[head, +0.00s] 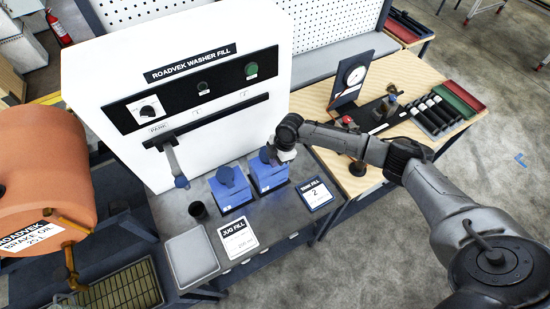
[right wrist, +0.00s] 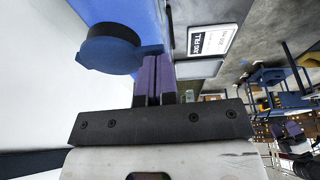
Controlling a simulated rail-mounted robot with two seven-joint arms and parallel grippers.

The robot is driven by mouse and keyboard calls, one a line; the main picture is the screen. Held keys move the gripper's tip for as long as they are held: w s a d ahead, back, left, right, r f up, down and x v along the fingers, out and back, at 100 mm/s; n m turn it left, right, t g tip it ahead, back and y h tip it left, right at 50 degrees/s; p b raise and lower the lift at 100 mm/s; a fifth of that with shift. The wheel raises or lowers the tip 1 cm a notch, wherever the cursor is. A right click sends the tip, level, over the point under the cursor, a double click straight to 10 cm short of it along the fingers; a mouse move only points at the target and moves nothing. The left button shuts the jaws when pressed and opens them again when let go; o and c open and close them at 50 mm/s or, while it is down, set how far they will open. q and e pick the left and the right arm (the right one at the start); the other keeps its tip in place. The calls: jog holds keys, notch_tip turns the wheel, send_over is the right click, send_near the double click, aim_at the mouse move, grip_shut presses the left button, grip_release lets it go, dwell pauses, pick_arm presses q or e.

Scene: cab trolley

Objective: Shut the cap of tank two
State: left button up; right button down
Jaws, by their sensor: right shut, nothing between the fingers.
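Two blue tanks stand side by side on the grey bench in front of the white washer-fill panel. The left tank (head: 231,194) has a dark blue round cap (head: 227,176) on top. The right tank (head: 270,180), nearest the card marked 2, has its top partly hidden by my right gripper (head: 279,156). I cannot tell how its cap sits. In the right wrist view, a blue tank (right wrist: 150,20) with a darker round cap (right wrist: 108,48) is close beyond the shut, empty purple fingers (right wrist: 153,80). Any contact is unclear. My left gripper is not in view.
A nozzle arm (head: 175,165) hangs from the panel's black bar, left of the tanks. A dark cup (head: 198,210), a grey tray (head: 192,256), a jug-fill card (head: 238,238) and the tank-fill card (head: 315,193) are nearby.

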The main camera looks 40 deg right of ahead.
jog(key=shift+r+p, duration=0.45)
jog(key=shift+r, duration=0.35)
notch_tip(320, 180, up, 4)
jog(key=p, duration=0.3)
jog(key=shift+f, duration=0.25)
jog(key=shift+s+d+r+b, duration=0.1)
jog(key=shift+d+r+b, duration=0.15)
jog(key=shift+b, duration=0.3)
jog(key=w+b+v, duration=0.1)
jog(key=b+v, duration=0.1)
jog(key=v, duration=0.6)
jog(key=shift+s+r, duration=0.3)
jog(key=shift+s, duration=0.15)
